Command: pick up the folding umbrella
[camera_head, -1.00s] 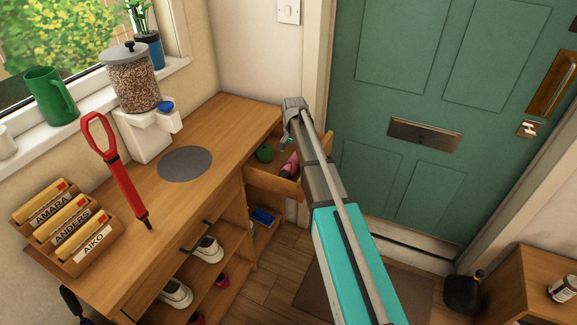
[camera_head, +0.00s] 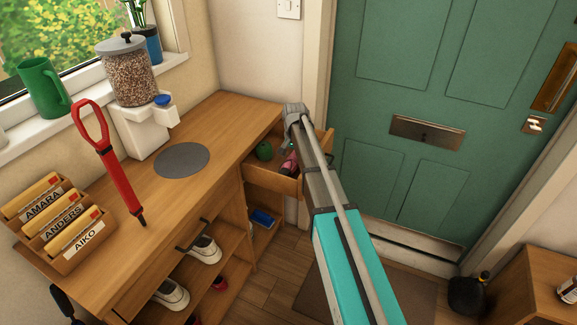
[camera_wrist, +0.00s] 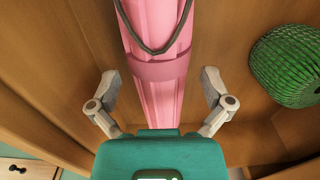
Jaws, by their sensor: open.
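The folding umbrella is the pink rolled thing (camera_wrist: 160,98) with a dark cord loop and a pink band, seen in the wrist view. It lies in an open wooden drawer, and in the head view a pink part of it (camera_head: 289,162) shows beside my arm. My gripper (camera_wrist: 160,84) is open, with one finger on each side of the umbrella and a visible gap on both sides. The umbrella's near end is hidden behind the teal gripper body. In the head view my gripper (camera_head: 291,140) is over the drawer, its fingers mostly hidden.
A green ribbed ball-like thing (camera_wrist: 288,66) lies right of the umbrella in the drawer (camera_head: 268,181). Drawer walls stand close around my gripper. A green door (camera_head: 430,90) is at right.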

